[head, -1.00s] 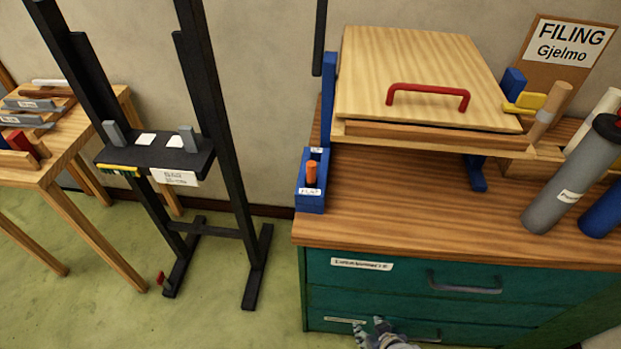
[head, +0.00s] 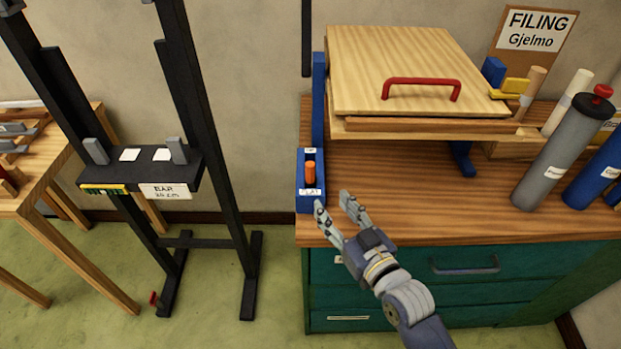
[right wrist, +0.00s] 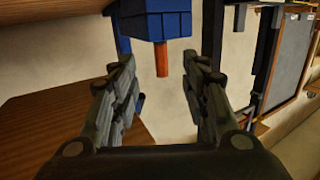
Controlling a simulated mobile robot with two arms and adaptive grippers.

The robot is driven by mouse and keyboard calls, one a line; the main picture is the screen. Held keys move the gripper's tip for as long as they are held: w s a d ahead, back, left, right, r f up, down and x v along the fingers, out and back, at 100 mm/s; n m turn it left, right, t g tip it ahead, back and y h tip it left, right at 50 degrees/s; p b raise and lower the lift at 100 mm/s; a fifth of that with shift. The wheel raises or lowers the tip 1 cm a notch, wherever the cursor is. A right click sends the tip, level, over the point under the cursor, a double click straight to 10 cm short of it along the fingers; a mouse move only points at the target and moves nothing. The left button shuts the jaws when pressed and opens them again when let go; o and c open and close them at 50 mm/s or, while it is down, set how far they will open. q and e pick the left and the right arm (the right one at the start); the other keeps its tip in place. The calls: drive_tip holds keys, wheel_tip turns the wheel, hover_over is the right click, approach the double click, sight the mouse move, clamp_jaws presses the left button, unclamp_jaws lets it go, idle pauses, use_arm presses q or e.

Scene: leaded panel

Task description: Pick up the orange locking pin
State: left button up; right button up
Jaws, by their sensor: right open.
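The orange locking pin (head: 310,172) stands upright in a blue holder (head: 311,201) at the left front corner of the wooden worktop, in the head view. Its lower end is hidden in the holder. My right gripper (head: 334,203) is open and empty, just right of and in front of the holder, apart from the pin. In the right wrist view, the orange pin (right wrist: 161,60) shows beyond and between the open fingers (right wrist: 165,90), next to the blue holder (right wrist: 163,22). My left gripper is in neither view.
A hinged wooden board (head: 410,70) with a red handle (head: 421,83) lies over the worktop (head: 420,180). A blue post (head: 318,100) rises behind the holder. A black easel (head: 205,130) stands left, with free floor between.

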sight(312, 174)
drive_tip(key=shift+t, duration=0.4)
drive_tip(key=w+a, duration=0.1)
drive_tip(key=w+a+r, duration=0.1)
drive_tip(key=w, duration=0.3)
drive_tip(key=shift+w+a+r+p, duration=0.1)
drive_tip(key=shift+a+r+p, duration=0.25)
drive_tip(key=shift+a+p, duration=0.05)
drive_tip(key=shift+p+x, duration=0.55)
drive_tip(key=shift+x, duration=1.8)
drive_tip(key=shift+w+a+f, duration=0.25)
drive_tip(key=shift+w+a, duration=0.05)
drive_tip(key=shift+w, duration=0.25)
clamp_jaws()
